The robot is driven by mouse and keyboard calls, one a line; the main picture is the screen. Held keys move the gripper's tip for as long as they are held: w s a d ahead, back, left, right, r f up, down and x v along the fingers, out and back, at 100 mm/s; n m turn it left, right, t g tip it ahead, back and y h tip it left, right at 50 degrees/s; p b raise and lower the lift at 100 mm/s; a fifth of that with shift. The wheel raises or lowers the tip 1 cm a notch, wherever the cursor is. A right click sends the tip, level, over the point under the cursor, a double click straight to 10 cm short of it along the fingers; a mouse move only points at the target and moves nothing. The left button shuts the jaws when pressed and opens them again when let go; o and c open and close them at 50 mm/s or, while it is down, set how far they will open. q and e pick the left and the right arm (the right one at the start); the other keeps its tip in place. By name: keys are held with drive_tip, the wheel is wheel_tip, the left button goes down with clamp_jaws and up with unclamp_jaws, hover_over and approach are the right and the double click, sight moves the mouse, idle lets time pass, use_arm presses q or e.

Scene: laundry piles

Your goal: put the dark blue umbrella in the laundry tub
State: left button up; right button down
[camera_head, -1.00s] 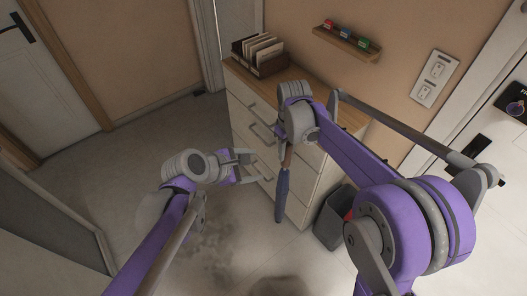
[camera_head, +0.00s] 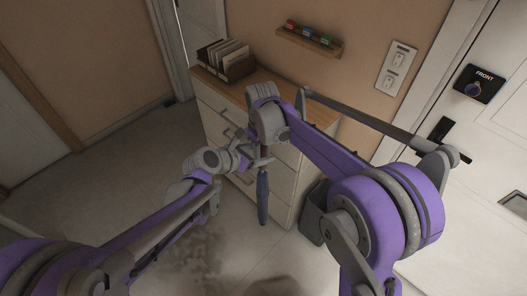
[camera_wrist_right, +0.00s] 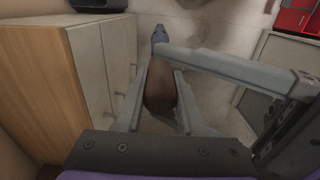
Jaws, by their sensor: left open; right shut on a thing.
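The dark blue umbrella (camera_head: 262,195) hangs point down in front of the drawer cabinet. My right gripper (camera_wrist_right: 160,88) is shut on its brown handle (camera_wrist_right: 160,100); in the head view my wrist hides most of that grip. The blue part of the umbrella also shows at the top of the right wrist view (camera_wrist_right: 158,36). My left gripper (camera_head: 245,154) is open, just left of the umbrella's upper end; I cannot tell whether it touches it. I cannot identify a laundry tub for sure.
The drawer cabinet (camera_head: 222,118) stands close behind both grippers, with a file box (camera_head: 226,62) on top. A grey bin (camera_head: 313,214) stands on the floor right of it, partly hidden by my right arm. A red thing (camera_wrist_right: 296,16) shows in the right wrist view.

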use_arm(q)
drive_tip(key=shift+x, duration=1.3)
drive_tip(key=shift+c, duration=0.2)
drive_tip(key=c, duration=1)
drive_tip(key=shift+s, duration=0.15)
clamp_jaws()
use_arm(e)
drive_tip(key=shift+c, duration=2.2)
unclamp_jaws()
drive_tip(key=shift+a, duration=0.1)
drive_tip(key=shift+r, duration=0.1)
